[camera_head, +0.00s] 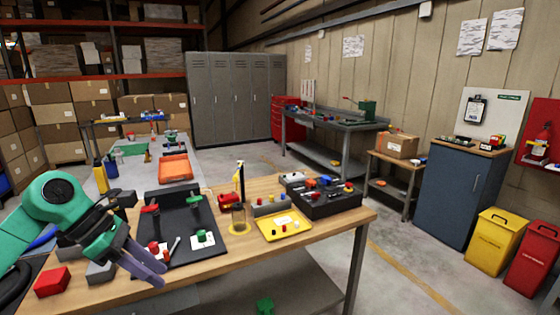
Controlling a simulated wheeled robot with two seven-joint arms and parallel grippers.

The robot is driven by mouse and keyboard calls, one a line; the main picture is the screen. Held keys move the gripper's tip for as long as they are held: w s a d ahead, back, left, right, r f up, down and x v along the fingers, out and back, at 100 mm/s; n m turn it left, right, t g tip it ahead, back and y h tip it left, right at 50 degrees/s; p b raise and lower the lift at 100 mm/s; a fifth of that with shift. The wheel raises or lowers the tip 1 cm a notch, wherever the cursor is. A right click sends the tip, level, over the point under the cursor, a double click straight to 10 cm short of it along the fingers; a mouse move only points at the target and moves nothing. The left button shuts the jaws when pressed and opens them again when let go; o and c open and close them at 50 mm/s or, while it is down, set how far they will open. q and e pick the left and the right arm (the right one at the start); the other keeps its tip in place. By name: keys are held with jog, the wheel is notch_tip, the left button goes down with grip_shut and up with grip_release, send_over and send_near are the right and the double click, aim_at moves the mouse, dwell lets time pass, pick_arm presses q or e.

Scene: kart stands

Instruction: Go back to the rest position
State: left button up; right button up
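My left arm comes in from the left edge, green with dark joints. My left gripper (152,273) is over the front left part of the wooden workbench (330,222), beside the near left edge of a black tray-like board (190,252). Its purple-grey fingers lie close together in this view, and I see nothing held between them. Whether a gap separates the fingertips is unclear. My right gripper is not in view.
A red block (52,282) lies left of the gripper. Floor is open to the right, before yellow (492,243) and red (533,262) bins.

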pick_arm(q)
jog(key=w+d+f+n+t+h, duration=0.3)
jog(key=w+f+n+h, duration=0.1)
jog(key=w+n, duration=0.2)
jog(key=w+d+f+n+t+h, duration=0.3)
jog(key=w+n, duration=0.3)
jog(key=a+f+n+t+y, duration=0.3)
jog(key=a+f+n+y, duration=0.15)
jog(key=f+n, duration=0.7)
jog(key=a+f+n+t+y, duration=0.4)
jog(key=f+n, duration=0.4)
jog(key=f, duration=0.7)
jog(key=s+a+f+n+g+y, duration=0.3)
jog(key=s+f+n+g+y, duration=0.5)
jog(key=s+f, duration=1.35)
jog(key=s+d+f+n+g+h, duration=0.1)
jog(key=s+f+n, duration=0.3)
jog(key=s, duration=0.8)
jog(key=s+d+f+n+g+h, duration=0.2)
jog(key=s+f+n+g, duration=0.2)
jog(key=s, duration=0.8)
jog(key=shift+s+d+f+g, duration=0.15)
jog(key=shift+d+f+g, duration=0.2)
jog(key=shift+f, duration=0.5)
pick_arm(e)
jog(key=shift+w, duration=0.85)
